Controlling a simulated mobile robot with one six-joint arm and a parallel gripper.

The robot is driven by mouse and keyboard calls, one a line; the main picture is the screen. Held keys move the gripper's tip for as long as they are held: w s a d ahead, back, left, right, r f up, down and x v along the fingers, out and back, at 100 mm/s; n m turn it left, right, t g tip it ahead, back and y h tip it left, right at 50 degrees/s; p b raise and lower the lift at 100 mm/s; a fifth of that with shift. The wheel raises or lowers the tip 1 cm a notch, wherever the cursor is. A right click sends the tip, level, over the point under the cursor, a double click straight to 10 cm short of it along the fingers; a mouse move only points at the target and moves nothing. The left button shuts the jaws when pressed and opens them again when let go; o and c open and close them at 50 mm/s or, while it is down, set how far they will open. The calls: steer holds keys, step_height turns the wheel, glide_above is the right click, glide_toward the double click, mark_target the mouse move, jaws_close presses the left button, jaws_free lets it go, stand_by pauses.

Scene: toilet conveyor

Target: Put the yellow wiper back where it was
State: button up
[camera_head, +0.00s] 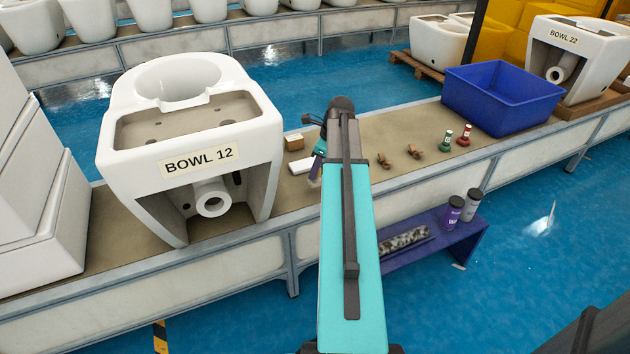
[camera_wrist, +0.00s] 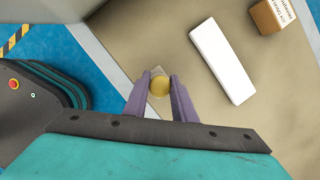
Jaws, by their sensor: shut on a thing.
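In the head view my gripper (camera_head: 316,168) hangs over the front part of the conveyor, right of the white toilet bowl marked BOWL 12 (camera_head: 255,125). The wiper cannot be made out there. I cannot tell whether it touches the belt.
A white block (camera_wrist: 222,60) and a small cardboard box (camera_wrist: 275,14) lie close by on the conveyor (camera_head: 400,178). Brown pieces (camera_head: 414,151), a green bottle (camera_head: 446,141), a red bottle (camera_head: 464,136) and a blue bin (camera_head: 502,95) stand to the right. A purple shelf (camera_head: 470,240) sits below.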

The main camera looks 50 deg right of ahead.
steer(key=shift+f, duration=0.15)
steer(key=shift+f+b, duration=0.45)
steer(key=shift+f, duration=1.4)
steer(key=o, duration=1)
steer(key=shift+f, duration=0.1)
steer(key=p+v, duration=0.2)
steer(key=v, duration=1)
